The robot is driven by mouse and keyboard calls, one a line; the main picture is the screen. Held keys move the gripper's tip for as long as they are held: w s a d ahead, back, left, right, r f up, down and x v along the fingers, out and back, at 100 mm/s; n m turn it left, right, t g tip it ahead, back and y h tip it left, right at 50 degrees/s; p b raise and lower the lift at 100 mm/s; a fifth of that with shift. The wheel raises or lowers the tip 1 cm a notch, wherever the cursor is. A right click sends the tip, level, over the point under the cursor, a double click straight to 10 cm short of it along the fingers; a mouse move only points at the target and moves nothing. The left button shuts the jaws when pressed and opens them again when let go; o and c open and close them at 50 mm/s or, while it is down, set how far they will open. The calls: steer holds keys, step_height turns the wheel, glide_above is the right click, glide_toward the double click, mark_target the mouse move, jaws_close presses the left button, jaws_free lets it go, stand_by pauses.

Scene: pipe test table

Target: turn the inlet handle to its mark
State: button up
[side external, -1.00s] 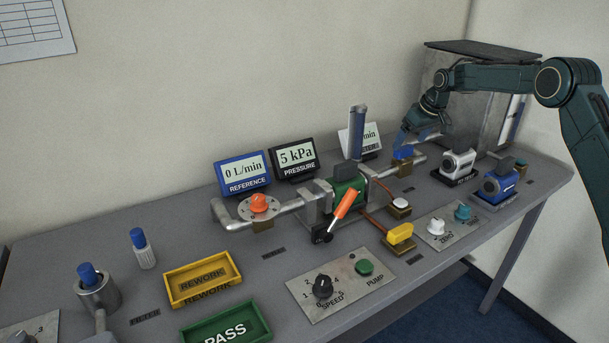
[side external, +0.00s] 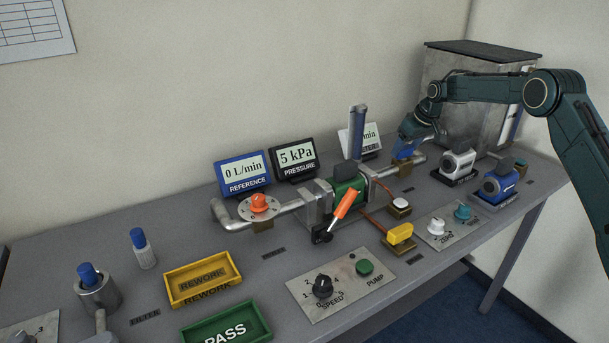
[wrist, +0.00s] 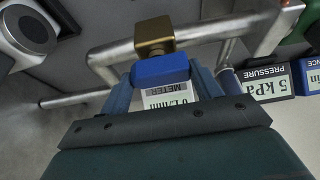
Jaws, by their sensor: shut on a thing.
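A blue handle (wrist: 160,70) sits on a brass valve body (wrist: 153,35) on the steel pipe in the wrist view. My gripper (side external: 404,152) is down at this handle at the right end of the pipe run in the side view. In the wrist view my gripper (wrist: 162,84) has one blue finger on each side of the handle and is shut on it. In the side view the fingers mostly cover the handle. I cannot make out its mark in either view.
The METER display (side external: 351,139) and a blue upright tube (side external: 356,132) stand close left of my gripper. A white-and-black device (side external: 458,162) and a blue device (side external: 498,185) stand to the right. A yellow handle (side external: 399,233) and an orange lever (side external: 344,207) are nearer the front.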

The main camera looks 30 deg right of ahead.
steer(key=shift+n, duration=0.3)
steer(key=shift+d+n+g+y, duration=0.15)
steer(key=shift+n+y, duration=0.35)
steer(key=shift+n, duration=0.75)
steer(key=shift+d+n+g+y, duration=0.15)
steer(key=shift+n+y, duration=0.35)
steer(key=shift+n, duration=0.75)
steer(key=shift+a, duration=0.15)
steer(key=o, duration=1)
steer(key=shift+v, duration=3.75)
